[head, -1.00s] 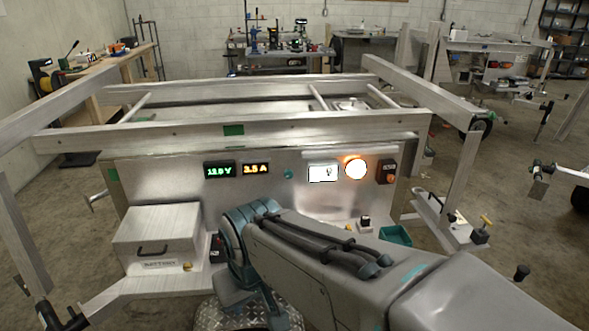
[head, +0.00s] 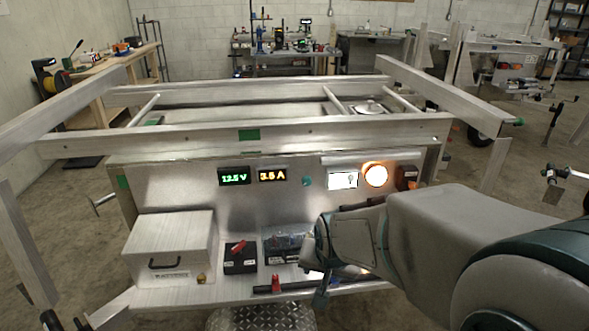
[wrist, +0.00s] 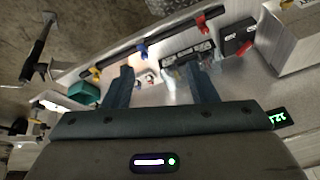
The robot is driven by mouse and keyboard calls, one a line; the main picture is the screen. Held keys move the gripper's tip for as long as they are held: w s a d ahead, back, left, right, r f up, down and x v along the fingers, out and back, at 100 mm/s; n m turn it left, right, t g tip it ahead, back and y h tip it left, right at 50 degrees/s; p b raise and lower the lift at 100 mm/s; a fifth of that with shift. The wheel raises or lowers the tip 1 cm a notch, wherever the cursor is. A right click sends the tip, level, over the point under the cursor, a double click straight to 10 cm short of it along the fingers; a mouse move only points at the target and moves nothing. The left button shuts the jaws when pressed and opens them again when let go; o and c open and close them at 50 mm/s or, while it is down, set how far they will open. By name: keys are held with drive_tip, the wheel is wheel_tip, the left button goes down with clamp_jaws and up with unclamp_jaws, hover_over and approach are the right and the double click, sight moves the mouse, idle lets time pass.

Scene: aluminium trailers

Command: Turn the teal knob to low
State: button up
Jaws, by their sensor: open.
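A small round teal knob (head: 307,181) sits on the upright metal panel (head: 200,192) in the head view, right of the amber current display. Its pointer and any markings are too small to read. My gripper (wrist: 159,76) is open in the wrist view, with two teal fingers apart and nothing clearly held between them. In the head view my gripper (head: 318,258) is below the knob and slightly right of it, in front of the panel and apart from the knob. Its fingertips are not clear there. The knob does not show in the wrist view.
A green voltage display (head: 234,176), an amber display (head: 272,174), a white meter (head: 342,180) and a lit lamp (head: 375,174) flank the knob. The shelf below holds a metal battery box (head: 172,243) and a black box with a red switch (head: 240,257). A teal bin (wrist: 84,92) shows in the wrist view.

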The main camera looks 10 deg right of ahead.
drive_tip(key=w+a+f+m+t+y, duration=0.2)
drive_tip(key=w+a+f+m, duration=0.3)
drive_tip(key=w+f, duration=0.35)
drive_tip(key=m+t+h+b, duration=0.3)
drive_tip(key=m+t, duration=0.8)
drive_tip(key=m, duration=1.6)
approach(307, 183)
drive_tip(key=w+p, duration=0.2)
drive_tip(key=w, duration=0.2)
drive_tip(key=w+p, duration=0.1)
drive_tip(key=w, duration=0.4)
drive_tip(key=shift+w+d+f+p, duration=0.1)
drive_tip(key=shift+w+d+p, duration=0.15)
drive_tip(key=shift+w+p, duration=0.1)
drive_tip(key=c, duration=1)
